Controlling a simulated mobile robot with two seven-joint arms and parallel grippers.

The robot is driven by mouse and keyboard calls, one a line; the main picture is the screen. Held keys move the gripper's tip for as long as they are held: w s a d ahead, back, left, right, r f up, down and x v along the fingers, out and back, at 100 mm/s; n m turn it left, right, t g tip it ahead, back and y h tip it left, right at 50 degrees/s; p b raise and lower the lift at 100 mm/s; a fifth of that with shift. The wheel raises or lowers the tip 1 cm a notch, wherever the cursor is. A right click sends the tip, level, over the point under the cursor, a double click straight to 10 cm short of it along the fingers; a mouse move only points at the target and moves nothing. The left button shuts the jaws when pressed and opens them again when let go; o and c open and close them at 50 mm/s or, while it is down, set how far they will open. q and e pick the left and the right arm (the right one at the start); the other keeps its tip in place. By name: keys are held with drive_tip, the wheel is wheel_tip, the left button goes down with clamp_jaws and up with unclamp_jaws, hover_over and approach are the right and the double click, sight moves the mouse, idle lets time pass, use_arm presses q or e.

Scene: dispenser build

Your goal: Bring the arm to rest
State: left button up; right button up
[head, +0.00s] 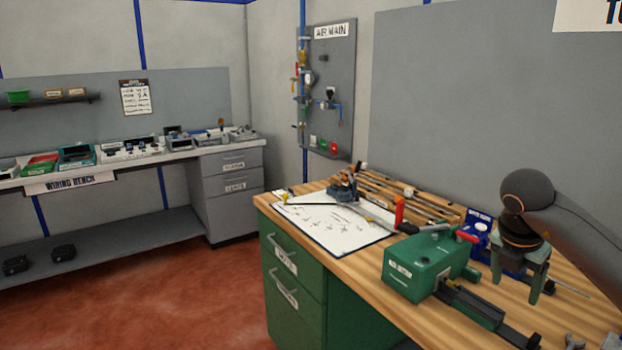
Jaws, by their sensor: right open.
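My right arm comes in from the right edge in the head view. My right gripper (516,286) points down over the wooden bench top, its two fingers apart. I see nothing held between the fingers. It is just right of a green box-shaped machine (424,265) with a red-tipped lever. A blue item (478,232) shows behind the gripper and is partly hidden by it. Whether the fingertips touch the bench or anything on it, I cannot tell. My left gripper is not in view.
A white sheet with drawings (325,232) lies on the bench (574,318), with a small blue-grey tool (344,190) at its far edge. Several rods (405,196) lie along the back. Small metal parts lie at the front right. The wiring bench (66,183) stands far left; red floor lies between.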

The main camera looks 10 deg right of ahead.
drive_tip(key=a+f+n+y, duration=0.35)
drive_tip(key=a+f, duration=0.25)
drive_tip(key=a, duration=0.3)
drive_tip(key=a+f+n+y, duration=0.2)
drive_tip(key=a+f+y, duration=0.25)
drive_tip(key=a, duration=0.45)
drive_tip(key=s+a+r+m+t+y, duration=0.1)
drive_tip(key=s+a+m+t+y, duration=0.15)
drive_tip(key=a+y, duration=0.6)
drive_tip(key=s+a+r+m+t+y, duration=0.15)
drive_tip(key=s+a+y, duration=0.35)
drive_tip(key=a, duration=0.7)
drive_tip(key=w+d+f+m+t+h+p, duration=0.1)
drive_tip(key=d+f+m+t+h, duration=0.9)
drive_tip(key=m, duration=0.7)
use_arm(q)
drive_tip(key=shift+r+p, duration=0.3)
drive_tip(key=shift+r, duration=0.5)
use_arm(e)
drive_tip(key=s+d+f+m+g+h, duration=0.2)
drive_tip(key=s+f+m+g, duration=0.1)
drive_tip(key=s+f, duration=0.4)
drive_tip(key=s+d+f+m+g+h, duration=0.2)
drive_tip(key=s+f+m+g+h, duration=0.1)
drive_tip(key=s+f, duration=0.5)
wheel_tip(320, 180, down, 3)
drive_tip(key=shift+s+f+g, duration=0.15)
drive_tip(key=shift+f+g, duration=0.05)
drive_tip(key=shift+g, duration=0.3)
